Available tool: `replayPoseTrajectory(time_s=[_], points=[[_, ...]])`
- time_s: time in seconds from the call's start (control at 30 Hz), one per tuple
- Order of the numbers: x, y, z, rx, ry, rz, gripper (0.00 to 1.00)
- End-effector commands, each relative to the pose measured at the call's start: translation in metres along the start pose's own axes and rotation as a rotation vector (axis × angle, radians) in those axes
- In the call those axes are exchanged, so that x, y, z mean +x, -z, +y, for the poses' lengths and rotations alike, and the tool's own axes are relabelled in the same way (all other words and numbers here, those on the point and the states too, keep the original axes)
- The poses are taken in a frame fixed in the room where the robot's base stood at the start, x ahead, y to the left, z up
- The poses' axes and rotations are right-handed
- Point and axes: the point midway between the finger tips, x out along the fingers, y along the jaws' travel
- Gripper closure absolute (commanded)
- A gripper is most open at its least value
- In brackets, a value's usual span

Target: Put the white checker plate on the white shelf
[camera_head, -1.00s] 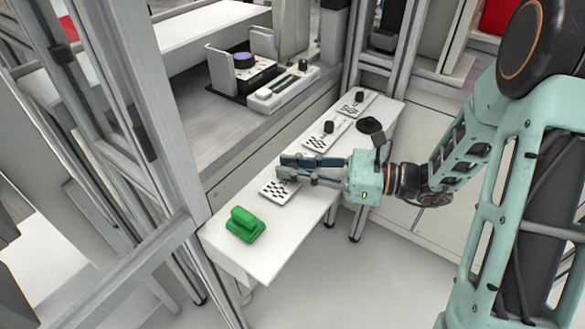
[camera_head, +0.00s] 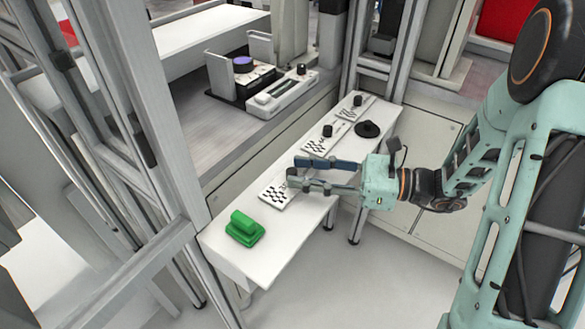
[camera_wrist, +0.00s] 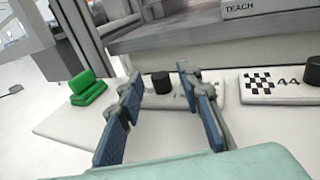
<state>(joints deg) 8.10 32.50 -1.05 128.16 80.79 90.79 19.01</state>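A white checker plate (camera_head: 273,196) lies on the narrow white shelf (camera_head: 268,245), just left of my fingertips. My fingers hide part of it in the head view. In the wrist view, a white plate (camera_wrist: 205,91) with a black knob (camera_wrist: 162,82) lies beyond and between my fingers. My gripper (camera_head: 294,172) is open and empty, its two blue-padded fingers (camera_wrist: 165,90) spread apart. They appear clear of the knob. Two more white checker plates, a middle one (camera_head: 318,146) and a far one (camera_head: 348,113), lie farther along the shelf.
A green block-shaped object (camera_head: 243,229) sits near the shelf's near end. A black round object (camera_head: 367,129) lies near its far right edge. A grey bench (camera_head: 195,115) with devices runs behind the shelf, and metal frame posts stand at left. Open floor lies in front.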

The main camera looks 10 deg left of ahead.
Motion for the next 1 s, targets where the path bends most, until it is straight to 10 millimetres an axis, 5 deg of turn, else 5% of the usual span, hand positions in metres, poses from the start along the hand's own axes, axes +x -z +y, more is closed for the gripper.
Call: replayPoseTrajectory(time_s=[0.2,0.4,1.0], points=[[-0.051,-0.002,-0.002,0.001,0.006,0.0,0.67],[-0.081,-0.001,-0.001,0.0,0.003,0.0,0.67],[-0.091,0.0,0.0,0.0,0.0,0.0,0.67]])
